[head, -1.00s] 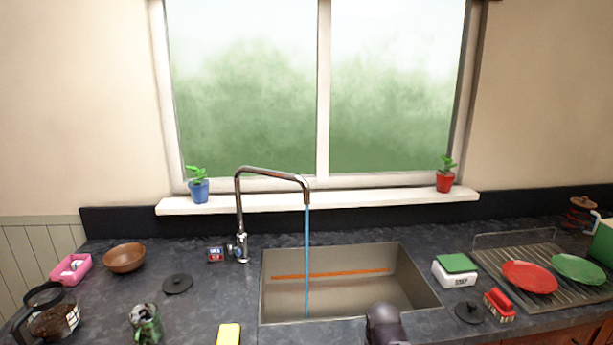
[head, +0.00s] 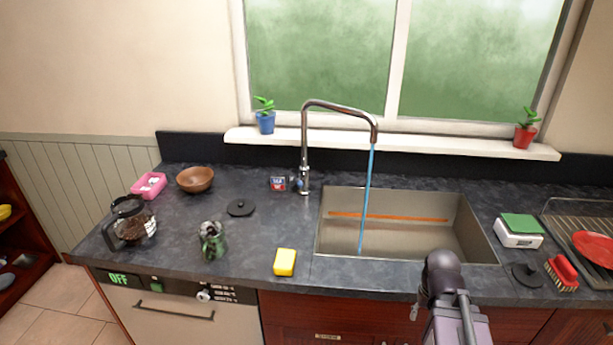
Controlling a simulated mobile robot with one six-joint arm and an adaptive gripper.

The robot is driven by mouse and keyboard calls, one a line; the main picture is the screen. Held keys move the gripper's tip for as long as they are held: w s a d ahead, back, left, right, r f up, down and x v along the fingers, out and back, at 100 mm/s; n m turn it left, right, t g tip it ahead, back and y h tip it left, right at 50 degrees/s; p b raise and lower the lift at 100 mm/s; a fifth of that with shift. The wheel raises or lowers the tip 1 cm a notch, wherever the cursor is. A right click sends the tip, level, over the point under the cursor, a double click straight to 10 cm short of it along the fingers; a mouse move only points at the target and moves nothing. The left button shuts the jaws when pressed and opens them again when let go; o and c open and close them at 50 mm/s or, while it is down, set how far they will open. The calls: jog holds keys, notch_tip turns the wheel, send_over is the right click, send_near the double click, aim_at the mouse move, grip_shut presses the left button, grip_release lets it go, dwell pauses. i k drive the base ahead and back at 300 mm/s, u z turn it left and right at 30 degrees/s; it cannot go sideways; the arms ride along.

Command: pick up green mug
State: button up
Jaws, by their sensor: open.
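The green mug (head: 212,242) stands upright on the dark counter, left of the sink and near the front edge. It looks dark green and mottled, and its inside is too small to make out. Part of my arm shows at the lower right, in front of the sink, well to the right of the mug. I cannot make out my gripper's fingers there. Nothing of mine touches the mug.
A coffee pot (head: 130,224) stands left of the mug. A yellow sponge (head: 285,262) lies to its right, a black lid (head: 240,207) behind it. The sink (head: 340,240) has water running from the faucet (head: 304,150). The dishwasher (head: 170,315) is below the counter.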

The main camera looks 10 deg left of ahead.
aim_at(212, 234)
jog(key=k, duration=0.5)
jog(key=u, duration=0.95)
jog(key=i, duration=0.35)
jog(key=z, duration=0.1)
